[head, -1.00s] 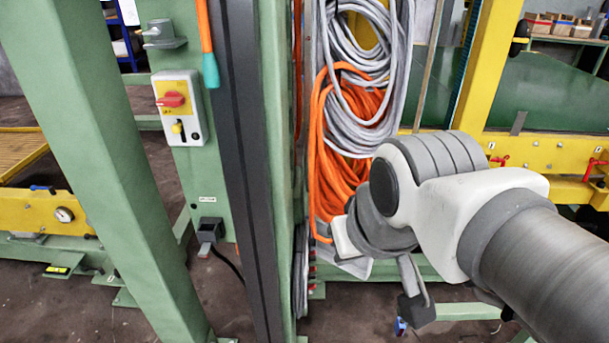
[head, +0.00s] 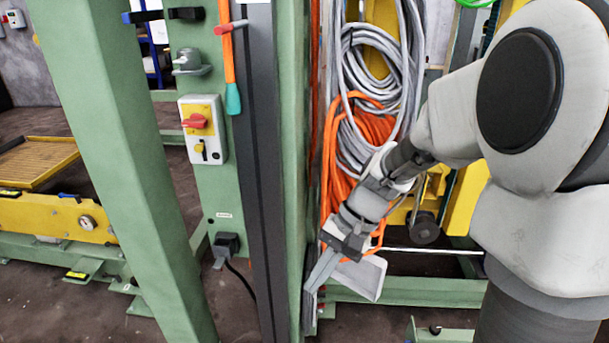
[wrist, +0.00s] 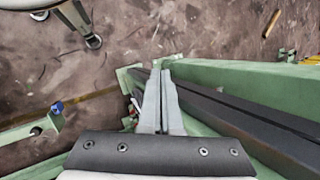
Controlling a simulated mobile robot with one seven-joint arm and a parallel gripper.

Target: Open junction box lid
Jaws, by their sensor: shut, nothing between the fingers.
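No box clearly marked as the junction box can be made out. A pale grey flat panel (head: 361,278) hangs tilted below the orange cable, just right of my gripper; I cannot tell whether it is the lid. My gripper (head: 311,288) points down and left beside the right side of the green column in the head view. In the wrist view my gripper (wrist: 161,72) has its two long grey fingers together, with nothing held. Whether the fingertips touch the column or panel is unclear.
The green column (head: 292,150) stands close by my gripper. Grey cable coils (head: 385,40) and orange cable (head: 345,170) hang behind my arm. A switch box (head: 203,130) and a small dark socket (head: 227,243) sit on the column's left part. Floor shows below.

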